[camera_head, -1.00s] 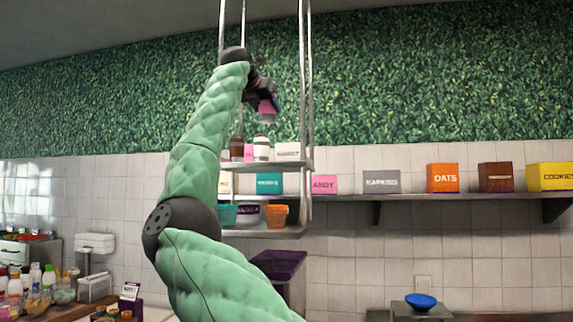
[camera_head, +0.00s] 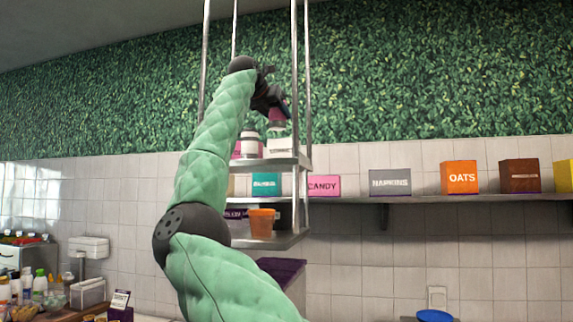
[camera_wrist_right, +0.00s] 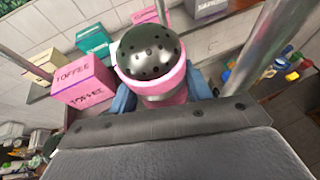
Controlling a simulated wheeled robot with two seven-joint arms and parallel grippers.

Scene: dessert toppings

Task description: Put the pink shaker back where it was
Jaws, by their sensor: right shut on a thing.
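The pink shaker (camera_wrist_right: 165,95) has a dark perforated dome top. In the right wrist view it is between the blue fingers of my right gripper (camera_wrist_right: 163,98), which is shut on it. In the head view the shaker (camera_head: 277,117) is partly covered by my right gripper (camera_head: 277,112), just above the white labelled box on the hanging shelf's upper board (camera_head: 272,165). I cannot tell whether it touches anything below. My left gripper is not in view.
Metal posts (camera_head: 296,80) flank the hanging shelf. A wall shelf (camera_head: 420,199) holds boxes to the right.

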